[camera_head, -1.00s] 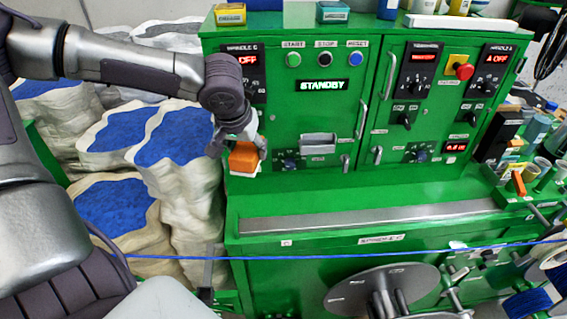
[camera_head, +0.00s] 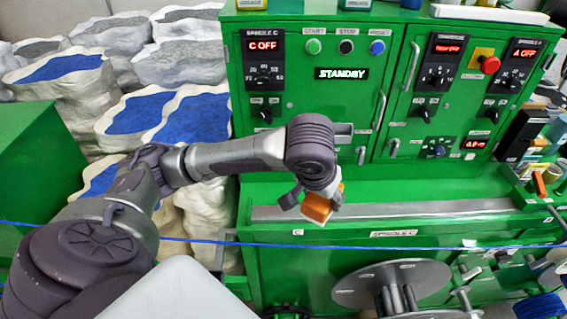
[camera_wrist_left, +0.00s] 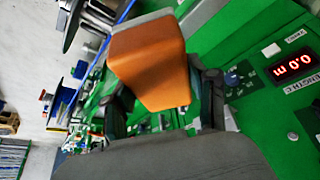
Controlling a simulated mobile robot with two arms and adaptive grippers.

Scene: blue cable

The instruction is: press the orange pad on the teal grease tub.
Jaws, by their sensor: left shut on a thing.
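My left gripper (camera_head: 312,203) is shut on the orange pad (camera_head: 317,208), a small block with a white underside. It holds the pad in the air in front of the green machine, near the long grey strip. In the left wrist view the orange pad (camera_wrist_left: 150,62) fills the space between the fingers. A teal container (camera_head: 558,131) at the right edge of the head view may be the grease tub; it is small and partly cut off. The pad is well to its left, apart from it. My right gripper is not in view.
The green machine (camera_head: 300,105) has knobs, handles and displays. A blue cable (camera_head: 185,239) crosses the view in front of it. Sacks of blue material (camera_head: 135,115) stand at left. Small containers crowd the shelf at far right. A large grey reel (camera_head: 392,285) is below.

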